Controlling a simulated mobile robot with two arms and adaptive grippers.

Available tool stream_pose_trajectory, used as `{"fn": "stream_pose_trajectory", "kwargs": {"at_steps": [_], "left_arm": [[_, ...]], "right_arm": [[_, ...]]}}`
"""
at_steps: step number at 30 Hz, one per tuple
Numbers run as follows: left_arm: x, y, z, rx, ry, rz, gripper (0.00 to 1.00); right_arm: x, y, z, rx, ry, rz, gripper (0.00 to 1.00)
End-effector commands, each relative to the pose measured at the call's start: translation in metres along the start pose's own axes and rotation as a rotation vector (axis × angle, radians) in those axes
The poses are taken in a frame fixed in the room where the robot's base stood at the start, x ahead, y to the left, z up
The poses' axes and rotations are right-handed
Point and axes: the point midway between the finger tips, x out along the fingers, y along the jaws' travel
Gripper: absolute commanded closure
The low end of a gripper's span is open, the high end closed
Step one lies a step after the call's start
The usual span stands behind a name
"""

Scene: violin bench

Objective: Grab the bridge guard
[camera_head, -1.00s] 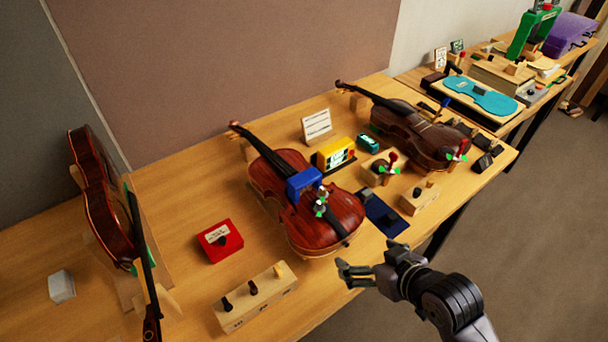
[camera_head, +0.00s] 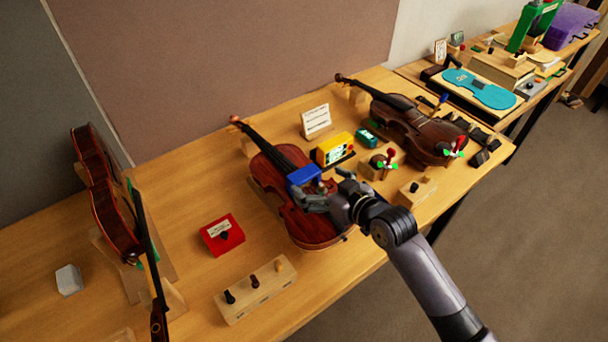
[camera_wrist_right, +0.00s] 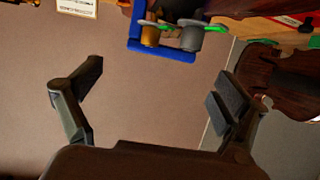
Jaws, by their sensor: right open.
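The blue bridge guard (camera_head: 303,176) sits across the middle of the red-brown violin (camera_head: 308,229), which lies on the bench. My right gripper (camera_head: 324,191) is over the violin, close to the guard's right side, and hides part of the violin. Its fingers (camera_wrist_right: 160,80) are spread with nothing between them, and the guard lies beyond their tips. My left gripper is out of view.
A red box (camera_head: 222,235) and a wooden block with pegs (camera_head: 257,290) are left of the violin. A yellow device (camera_head: 335,148), a white sign (camera_head: 316,121) and a second violin (camera_head: 416,130) stand behind or right. Another violin (camera_head: 112,215) stands far left.

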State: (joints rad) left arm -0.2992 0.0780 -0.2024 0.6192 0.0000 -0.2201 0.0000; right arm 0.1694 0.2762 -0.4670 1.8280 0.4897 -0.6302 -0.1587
Motion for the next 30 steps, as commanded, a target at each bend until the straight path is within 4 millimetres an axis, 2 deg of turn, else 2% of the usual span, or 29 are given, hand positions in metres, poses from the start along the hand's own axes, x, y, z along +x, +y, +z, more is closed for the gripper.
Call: {"fn": "stream_pose_trajectory", "kwargs": {"at_steps": [3, 11, 16, 21, 30], "left_arm": [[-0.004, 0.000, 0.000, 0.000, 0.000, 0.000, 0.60], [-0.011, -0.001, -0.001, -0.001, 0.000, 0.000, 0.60], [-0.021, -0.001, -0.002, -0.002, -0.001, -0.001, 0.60], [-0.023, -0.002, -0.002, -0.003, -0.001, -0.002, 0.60], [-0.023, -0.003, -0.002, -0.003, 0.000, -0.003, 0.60]], "right_arm": [[0.011, 0.000, -0.001, 0.000, 0.001, 0.001, 0.07], [0.025, 0.000, -0.001, 0.000, 0.000, 0.000, 0.07], [0.046, 0.000, -0.001, 0.002, -0.001, 0.000, 0.07], [0.063, 0.001, 0.001, 0.000, 0.000, 0.001, 0.07], [0.068, 0.000, 0.003, -0.001, 0.000, 0.001, 0.07]]}}
